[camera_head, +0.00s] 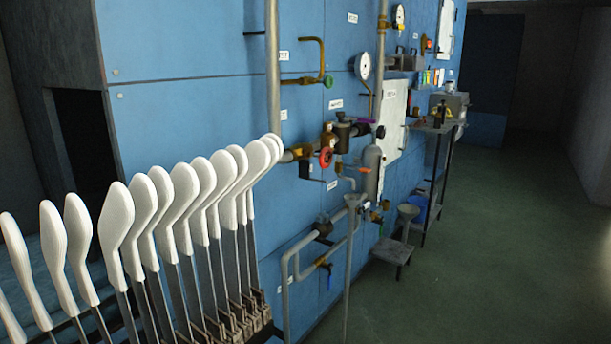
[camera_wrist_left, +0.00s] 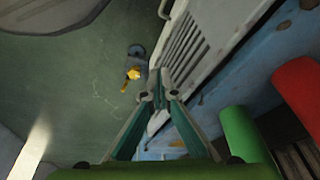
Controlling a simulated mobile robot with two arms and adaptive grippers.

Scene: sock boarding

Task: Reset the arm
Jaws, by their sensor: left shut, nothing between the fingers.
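My left gripper (camera_wrist_left: 158,92) shows in the left wrist view. Its two green-and-grey fingers come together at the tips, with nothing held between them. A pale surface and green floor lie beyond the fingertips. Neither of my arms shows in the head view, and my right gripper is in neither view.
A row of several upright metal boards bearing white socks (camera_head: 160,210) stands at the left of the head view. Behind it is a blue panel wall (camera_head: 190,110) with pipes, valves and a gauge (camera_head: 363,67). Green floor (camera_head: 470,250) is clear at the right.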

